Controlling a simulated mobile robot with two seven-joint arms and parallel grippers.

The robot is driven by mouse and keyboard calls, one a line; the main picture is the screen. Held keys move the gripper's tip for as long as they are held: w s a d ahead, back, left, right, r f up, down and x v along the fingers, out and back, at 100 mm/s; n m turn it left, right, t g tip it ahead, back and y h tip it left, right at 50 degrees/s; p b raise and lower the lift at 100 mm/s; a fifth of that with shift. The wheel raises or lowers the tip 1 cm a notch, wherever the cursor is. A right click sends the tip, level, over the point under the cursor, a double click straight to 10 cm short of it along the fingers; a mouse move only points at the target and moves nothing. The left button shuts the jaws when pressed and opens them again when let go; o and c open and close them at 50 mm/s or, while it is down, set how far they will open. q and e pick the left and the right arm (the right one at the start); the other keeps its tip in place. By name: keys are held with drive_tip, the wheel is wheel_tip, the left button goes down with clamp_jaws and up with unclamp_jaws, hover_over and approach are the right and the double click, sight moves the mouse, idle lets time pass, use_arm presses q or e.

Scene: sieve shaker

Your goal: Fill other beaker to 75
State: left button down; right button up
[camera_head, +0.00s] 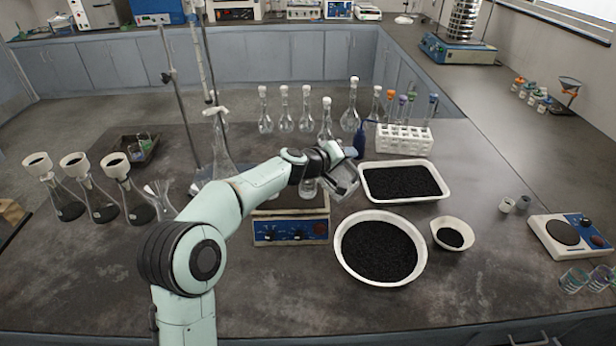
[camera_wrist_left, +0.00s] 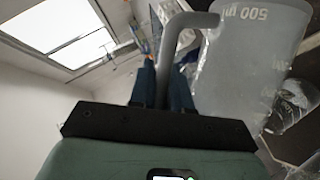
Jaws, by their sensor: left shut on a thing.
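My left gripper (camera_head: 342,157) is shut on the grey handle of a translucent plastic jug (camera_head: 343,181). In the left wrist view, the jug (camera_wrist_left: 245,60) shows a 500 ml mark and the gripper's dark fingers (camera_wrist_left: 165,92) are at its handle. The jug is tilted, above the right side of a blue-fronted stirrer plate (camera_head: 290,231). A glass vessel (camera_head: 308,189) stands on the plate, partly hidden by my arm; its level cannot be read. Two small glass beakers (camera_head: 573,280) (camera_head: 600,278) stand at the right edge. My right gripper is not in view.
A rectangular white tray (camera_head: 372,197) and a round white basin (camera_head: 350,272) of black granules lie right of the plate, with a small bowl (camera_head: 469,228) beside them. Flasks (camera_head: 305,120) and a tube rack (camera_head: 404,145) stand behind. The front bench is clear.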

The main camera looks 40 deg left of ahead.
use_arm(q)
drive_tip(key=shift+a+r, duration=0.25)
idle(0.4)
drive_tip(key=shift+s+a+r+h, duration=0.1)
drive_tip(key=shift+r+h, duration=0.05)
drive_tip(key=shift+h, duration=0.15)
drive_tip(key=shift+n, duration=0.3)
drive_tip(key=shift+a+r, duration=0.1)
drive_tip(key=shift+p, duration=0.3)
drive_tip(key=shift+a+r, duration=0.1)
drive_tip(key=shift+a, duration=0.05)
drive_tip(key=shift+d, duration=0.2)
idle(0.3)
drive_tip(key=shift+a, duration=0.2)
